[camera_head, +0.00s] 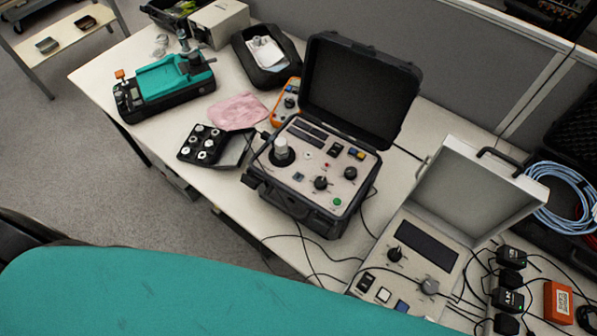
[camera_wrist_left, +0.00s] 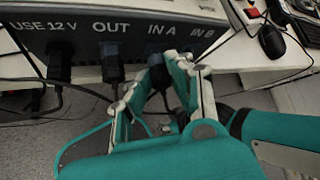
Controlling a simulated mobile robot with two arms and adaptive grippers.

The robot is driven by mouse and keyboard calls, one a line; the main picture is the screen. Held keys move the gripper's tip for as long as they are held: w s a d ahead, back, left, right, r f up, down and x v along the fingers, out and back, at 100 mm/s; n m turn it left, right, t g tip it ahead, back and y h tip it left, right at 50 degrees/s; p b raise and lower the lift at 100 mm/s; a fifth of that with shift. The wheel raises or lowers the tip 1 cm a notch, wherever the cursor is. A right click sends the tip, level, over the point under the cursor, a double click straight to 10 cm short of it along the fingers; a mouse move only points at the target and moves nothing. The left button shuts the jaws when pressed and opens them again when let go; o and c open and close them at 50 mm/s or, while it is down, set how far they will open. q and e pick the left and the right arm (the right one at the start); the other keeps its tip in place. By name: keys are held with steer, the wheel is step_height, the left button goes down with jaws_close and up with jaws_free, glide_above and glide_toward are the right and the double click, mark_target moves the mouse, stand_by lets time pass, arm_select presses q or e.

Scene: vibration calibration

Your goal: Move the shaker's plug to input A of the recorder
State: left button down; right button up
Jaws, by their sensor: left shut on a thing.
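The wrist view shows a dark panel (camera_wrist_left: 30,42) labelled 12 V, OUT, IN A and IN B. My left gripper (camera_wrist_left: 155,82) is at IN A, its fingers closed around a dark plug (camera_wrist_left: 156,74). The plug is up against the panel under the IN A label; how deeply it is seated cannot be told. Another dark plug (camera_wrist_left: 111,66) sits under OUT. In the head view, a white-lidded instrument (camera_head: 428,244) and an open black case instrument (camera_head: 322,168) stand on the table. Neither gripper shows there.
Cables (camera_head: 300,240) run along the table's front edge. Black adapters (camera_head: 510,280) and an orange box (camera_head: 558,302) lie at the right. A pink cloth (camera_head: 238,110), a small parts tray (camera_head: 203,144) and a teal device (camera_head: 165,80) are at the left. My teal body covers the lower foreground.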

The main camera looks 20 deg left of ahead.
arm_select(q)
steer(key=shift+w+d+r+p, duration=0.1)
steer(key=shift+w+d+p, duration=0.2)
steer(key=shift+w+p, duration=0.5)
stand_by(3.0)
steer(key=shift+s+d+m+t+y+p, duration=0.2)
steer(key=shift+y+p, duration=0.25)
steer(key=shift+p, duration=0.45)
steer(key=shift+s+a+m+t+y+p, duration=0.1)
steer(key=shift+m+y+p, duration=0.3)
steer(key=shift+p, duration=0.45)
steer(key=shift+d+r+m+y+p, duration=0.15)
steer(key=shift+m+y+p, duration=0.25)
steer(key=shift+y+p, duration=0.45)
steer(key=shift+y, duration=0.3)
steer(key=shift+d+m+t+y, duration=0.15)
steer(key=shift+m+t+y, duration=0.15)
steer(key=shift+m+t, duration=0.1)
steer(key=shift+s+d+m+y, duration=0.1)
steer(key=shift+m+y, duration=0.2)
steer(key=shift+y, duration=0.4)
steer(key=shift+s+f, duration=0.1)
steer(key=shift+f, duration=0.2)
